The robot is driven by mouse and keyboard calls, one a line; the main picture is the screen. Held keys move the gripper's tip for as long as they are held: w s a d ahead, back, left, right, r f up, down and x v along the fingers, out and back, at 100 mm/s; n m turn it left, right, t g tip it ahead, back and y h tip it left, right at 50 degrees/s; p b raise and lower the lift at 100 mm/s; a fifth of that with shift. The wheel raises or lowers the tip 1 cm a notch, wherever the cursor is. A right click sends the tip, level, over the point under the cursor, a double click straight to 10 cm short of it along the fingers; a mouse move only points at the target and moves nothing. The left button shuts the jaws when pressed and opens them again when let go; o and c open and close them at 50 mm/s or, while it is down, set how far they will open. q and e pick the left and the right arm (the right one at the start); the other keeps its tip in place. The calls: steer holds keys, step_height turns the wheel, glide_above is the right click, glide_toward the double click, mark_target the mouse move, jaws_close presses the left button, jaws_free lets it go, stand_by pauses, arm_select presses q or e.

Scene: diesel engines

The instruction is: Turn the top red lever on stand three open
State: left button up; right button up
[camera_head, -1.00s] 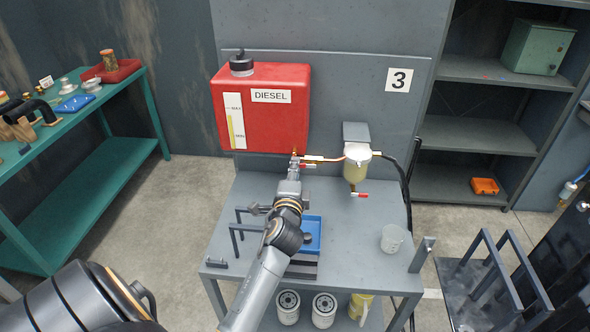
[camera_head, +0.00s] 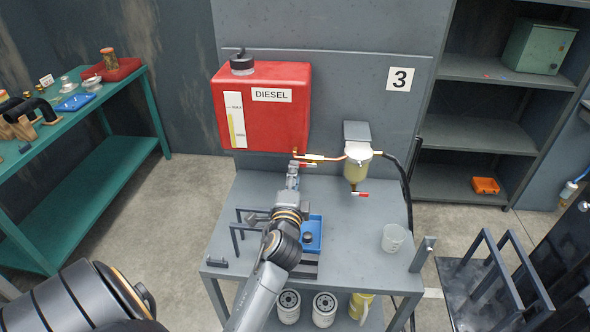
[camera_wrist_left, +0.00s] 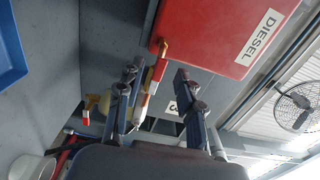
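The red tank (camera_head: 262,108) marked DIESEL hangs on the panel with the number 3 plate (camera_head: 400,79). The top red lever (camera_head: 308,166) sits just below the copper pipe by the tank's outlet. A lower red lever (camera_head: 360,194) sits under the filter bowl (camera_head: 356,170). My left gripper (camera_head: 293,170) is just left of and below the top lever. In the left wrist view its two fingers (camera_wrist_left: 157,74) are spread apart, with the pipe and a red and white piece (camera_wrist_left: 146,98) showing between them. I cannot tell whether they touch. My right gripper is out of view.
A black hose (camera_head: 400,178) runs down right of the filter. The stand's surface between filter and cup is clear.

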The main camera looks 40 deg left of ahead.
arm_select(q)
steer(key=v, duration=0.4)
steer(key=shift+s, duration=0.1)
stand_by(0.4)
